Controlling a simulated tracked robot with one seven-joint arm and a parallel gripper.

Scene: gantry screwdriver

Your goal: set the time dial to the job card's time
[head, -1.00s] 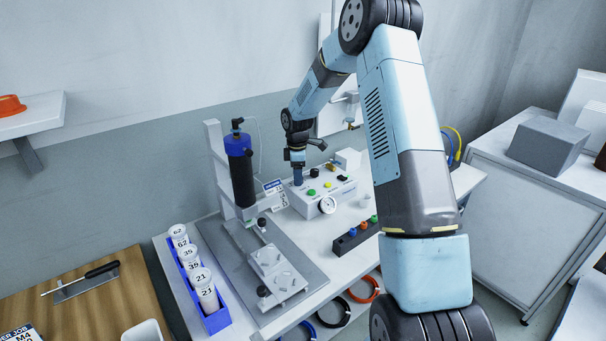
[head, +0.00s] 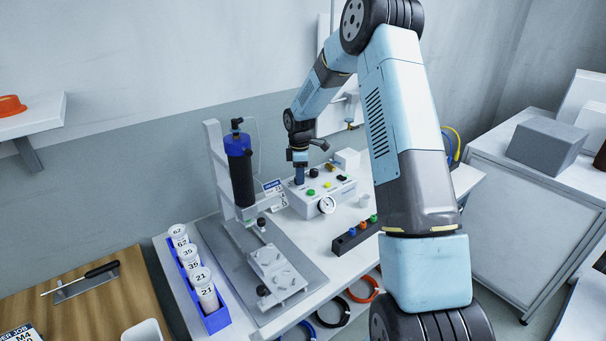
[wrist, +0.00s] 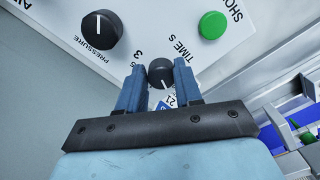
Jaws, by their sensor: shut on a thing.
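The time dial (wrist: 161,72) is a small black knob with a white pointer line, beside the printing "TIME S" on the white control box. My gripper (wrist: 158,78) has its two blue fingers shut on the dial, one on each side, in the wrist view. Some scale numbers show around the dial, but the fingers cover part of them. In the head view my gripper (head: 299,178) reaches down onto the left part of the control box (head: 311,206) and hides the dial.
A black pressure knob (wrist: 100,30) and a green button (wrist: 212,25) flank the dial. A blue rack of numbered white bottles (head: 213,318) stands at the front left.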

